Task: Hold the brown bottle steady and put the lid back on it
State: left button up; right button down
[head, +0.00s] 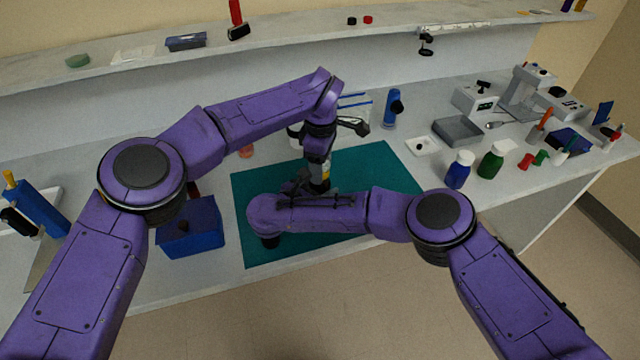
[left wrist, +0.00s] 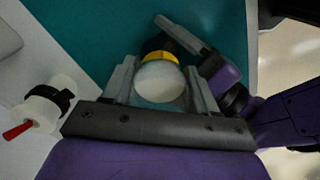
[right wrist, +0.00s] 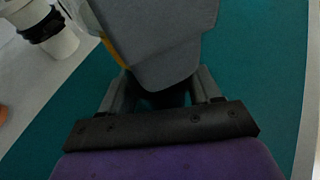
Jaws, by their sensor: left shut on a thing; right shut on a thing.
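My left gripper (head: 320,168) points down over the teal mat (head: 375,170) and is shut on a white round lid (left wrist: 160,82). A yellow band (left wrist: 158,52) shows just beyond the lid; it also shows in the head view (head: 326,183). My right gripper (head: 305,187) comes in low from the side, below the left one, and is shut on a dark body (right wrist: 165,98), which looks like the brown bottle. The bottle is mostly hidden by my grippers. I cannot tell whether the lid touches its neck.
A blue box (head: 190,240) is left of the mat. Blue (head: 459,170) and green (head: 492,160) bottles and a grey tray (head: 457,131) stand to the right. The mat's right part is clear.

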pick_arm(q)
jog(key=o, duration=1.2)
jog(key=shift+o, duration=0.2)
notch_tip(320, 180, up, 12)
pick_arm(e)
jog(key=shift+c, duration=0.8)
grip_release()
pick_arm(q)
notch_tip(320, 180, down, 3)
jog(key=b, duration=0.2)
jog(key=shift+a+r+b, duration=0.1)
jog(key=shift+r+b, duration=0.05)
jog(key=shift+b, duration=0.2)
pick_arm(e)
jog(key=v, duration=0.9)
jog(key=shift+s+a, duration=0.2)
jog(key=shift+s+a+r, duration=0.25)
jog(key=shift+s, duration=0.15)
